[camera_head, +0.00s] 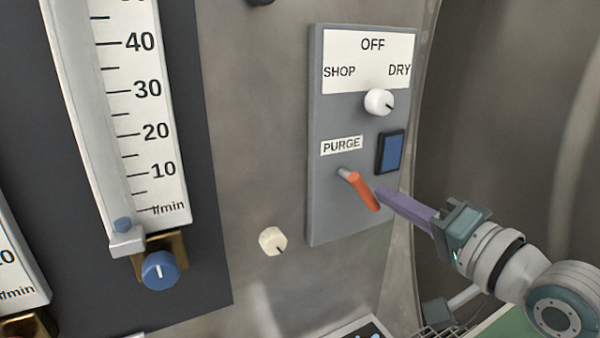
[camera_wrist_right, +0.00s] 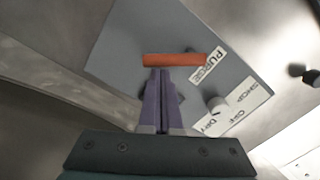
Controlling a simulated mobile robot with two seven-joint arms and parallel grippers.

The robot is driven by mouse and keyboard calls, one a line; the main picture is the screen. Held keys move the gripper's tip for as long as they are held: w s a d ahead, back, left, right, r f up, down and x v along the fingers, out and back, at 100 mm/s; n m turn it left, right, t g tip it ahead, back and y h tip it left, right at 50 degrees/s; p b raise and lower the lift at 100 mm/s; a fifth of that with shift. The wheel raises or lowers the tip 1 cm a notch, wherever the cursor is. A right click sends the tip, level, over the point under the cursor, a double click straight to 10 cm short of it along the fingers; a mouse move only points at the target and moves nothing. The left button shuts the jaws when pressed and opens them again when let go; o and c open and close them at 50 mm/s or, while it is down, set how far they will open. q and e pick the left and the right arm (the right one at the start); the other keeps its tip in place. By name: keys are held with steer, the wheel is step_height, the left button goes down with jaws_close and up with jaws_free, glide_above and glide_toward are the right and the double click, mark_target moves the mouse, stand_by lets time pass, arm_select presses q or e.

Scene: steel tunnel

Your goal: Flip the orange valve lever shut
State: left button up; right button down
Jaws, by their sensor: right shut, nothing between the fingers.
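The orange valve lever (camera_head: 361,190) sits on a grey panel (camera_head: 335,226) below the PURGE label. It slants down to the right from a pale pivot. My right gripper (camera_head: 380,192) is shut and empty. Its purple fingertips are at the lower right of the lever, very close to its free end. In the right wrist view the lever (camera_wrist_right: 174,60) lies across the picture just beyond the closed fingertips (camera_wrist_right: 160,72). I cannot tell whether they touch it. My left gripper is not in view.
A white selector knob (camera_head: 379,102) and a blue rectangular switch (camera_head: 390,151) are above the lever on the same panel. A cream knob (camera_head: 272,241) is on the wall to the left. A flow gauge with a blue knob (camera_head: 160,270) stands further left.

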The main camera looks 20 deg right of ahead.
steer(key=m+b, duration=0.1)
steer(key=a+f+m, duration=0.1)
steer(key=m, duration=0.1)
steer(key=shift+f+b, duration=0.25)
steer(key=shift+b, duration=0.1)
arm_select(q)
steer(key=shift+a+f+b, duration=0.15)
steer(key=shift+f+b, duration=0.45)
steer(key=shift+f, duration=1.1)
arm_select(e)
steer(key=shift+a+f+m, duration=0.1)
steer(key=shift+a+m, duration=0.2)
steer(key=shift+m, duration=0.55)
steer(key=shift+a+f+m, duration=0.1)
steer(key=shift+a+m, duration=0.15)
steer(key=shift+m, duration=0.6)
